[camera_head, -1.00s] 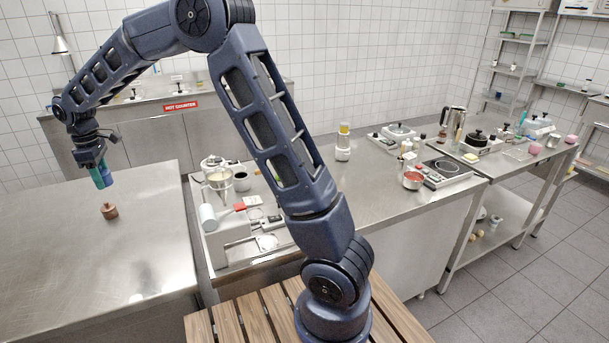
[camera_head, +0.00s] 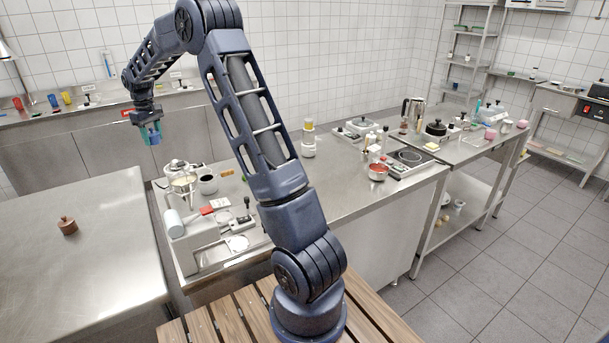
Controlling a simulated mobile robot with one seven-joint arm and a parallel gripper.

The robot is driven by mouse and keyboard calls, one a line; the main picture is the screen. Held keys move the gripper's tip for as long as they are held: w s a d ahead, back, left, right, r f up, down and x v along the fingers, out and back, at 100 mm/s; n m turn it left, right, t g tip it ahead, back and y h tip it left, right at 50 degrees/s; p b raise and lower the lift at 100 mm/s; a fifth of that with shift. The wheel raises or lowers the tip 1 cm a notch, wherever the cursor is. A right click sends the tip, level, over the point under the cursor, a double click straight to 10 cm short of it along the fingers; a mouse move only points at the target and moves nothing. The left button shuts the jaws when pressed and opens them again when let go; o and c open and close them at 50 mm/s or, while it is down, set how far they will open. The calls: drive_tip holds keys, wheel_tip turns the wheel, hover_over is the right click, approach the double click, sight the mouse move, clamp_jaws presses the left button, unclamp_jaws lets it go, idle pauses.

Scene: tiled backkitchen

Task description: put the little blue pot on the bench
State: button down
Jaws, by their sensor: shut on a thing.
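My gripper (camera_head: 150,140) is at the upper left, in the air near the left end of the middle steel counter. Its jaws are shut on a small blue thing (camera_head: 156,131), which looks like the little blue pot; the fingers hide much of it, so its shape is hard to tell. A wide steel bench (camera_head: 90,285) fills the lower left. A small brown lidded pot (camera_head: 67,226) stands upright on it.
The left bench is mostly bare. A wooden slatted surface (camera_head: 370,310) lies in front.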

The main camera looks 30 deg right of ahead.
drive_tip(key=w+d+m, duration=0.2)
drive_tip(key=d, duration=0.5)
drive_tip(key=w+d+m, duration=0.2)
drive_tip(key=w+d, duration=0.1)
drive_tip(key=d, duration=0.5)
drive_tip(key=m, duration=0.3)
hover_over(232, 162)
wheel_tip(232, 162, down, 20)
drive_tip(key=shift+w+d, duration=0.1)
drive_tip(key=c, duration=0.7)
unclamp_jaws()
drive_tip(key=shift+f, duration=0.1)
